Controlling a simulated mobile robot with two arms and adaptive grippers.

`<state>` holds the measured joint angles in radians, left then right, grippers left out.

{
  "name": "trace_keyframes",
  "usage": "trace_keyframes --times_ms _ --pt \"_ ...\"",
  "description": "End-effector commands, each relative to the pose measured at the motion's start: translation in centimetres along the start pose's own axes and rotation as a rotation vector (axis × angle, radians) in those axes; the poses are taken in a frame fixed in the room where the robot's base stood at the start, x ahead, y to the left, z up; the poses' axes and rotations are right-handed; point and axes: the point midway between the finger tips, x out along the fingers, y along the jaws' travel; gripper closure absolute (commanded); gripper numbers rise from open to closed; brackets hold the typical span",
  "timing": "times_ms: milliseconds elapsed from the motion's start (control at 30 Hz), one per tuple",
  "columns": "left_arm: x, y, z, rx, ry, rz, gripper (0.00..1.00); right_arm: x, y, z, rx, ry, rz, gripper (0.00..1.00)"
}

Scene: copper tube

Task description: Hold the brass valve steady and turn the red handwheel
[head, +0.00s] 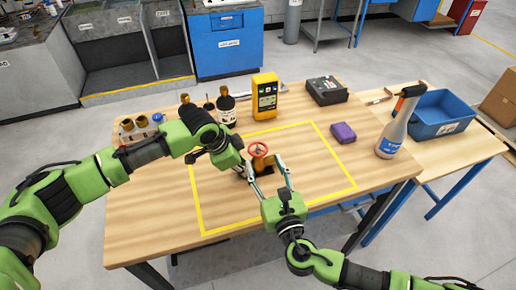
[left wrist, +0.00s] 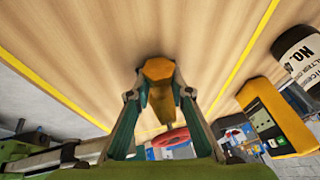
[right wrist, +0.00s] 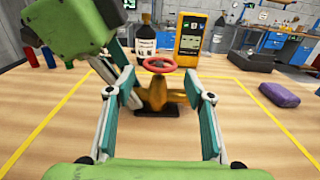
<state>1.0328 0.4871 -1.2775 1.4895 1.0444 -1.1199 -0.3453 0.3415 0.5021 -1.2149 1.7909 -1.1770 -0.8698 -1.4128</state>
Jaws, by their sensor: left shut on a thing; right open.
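The brass valve (right wrist: 155,94) stands upright on the table inside the yellow outline, with the red handwheel (right wrist: 160,64) on top. The handwheel also shows in the head view (head: 258,149). My left gripper (left wrist: 160,88) is shut on the valve body (left wrist: 159,72), its fingers on either side of it. My right gripper (right wrist: 160,92) is open, and its fingers are spread with the valve and handwheel seen between them, apart from both. In the head view my right gripper (head: 268,178) is just in front of the valve, whose lower part is partly hidden by my grippers.
A yellow meter (head: 264,96), dark bottles (head: 226,107) and a black case (head: 326,90) stand behind the outline. The outlined area around the valve is clear.

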Motion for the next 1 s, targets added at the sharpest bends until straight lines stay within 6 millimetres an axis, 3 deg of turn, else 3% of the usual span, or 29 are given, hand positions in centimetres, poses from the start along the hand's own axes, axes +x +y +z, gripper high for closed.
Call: trace_keyframes --times_ms 100,300,500,767,900,1000 --pt "-0.1 -0.1 -0.1 0.0 0.003 -0.002 1.0 2.6 0.0 0.1 -0.002 -0.003 -0.001 0.52" --pt "-0.1 -0.1 -0.1 0.0 0.003 -0.003 1.0 5.7 0.0 0.1 0.0 -0.002 -0.001 0.52" --pt "-0.1 -0.1 -0.1 -0.001 0.002 -0.003 1.0 6.9 0.0 0.1 0.0 0.0 0.001 0.52" --pt "-0.1 -0.1 -0.1 -0.001 0.002 -0.003 1.0 7.0 0.0 0.1 0.001 0.0 0.001 0.52" --pt "-0.1 -0.1 -0.1 -0.001 0.002 -0.003 1.0 7.0 0.0 0.1 0.001 0.0 0.0 0.81" --pt "-0.1 -0.1 -0.1 -0.001 0.002 -0.003 1.0 7.0 0.0 0.1 0.0 0.0 0.0 0.81"
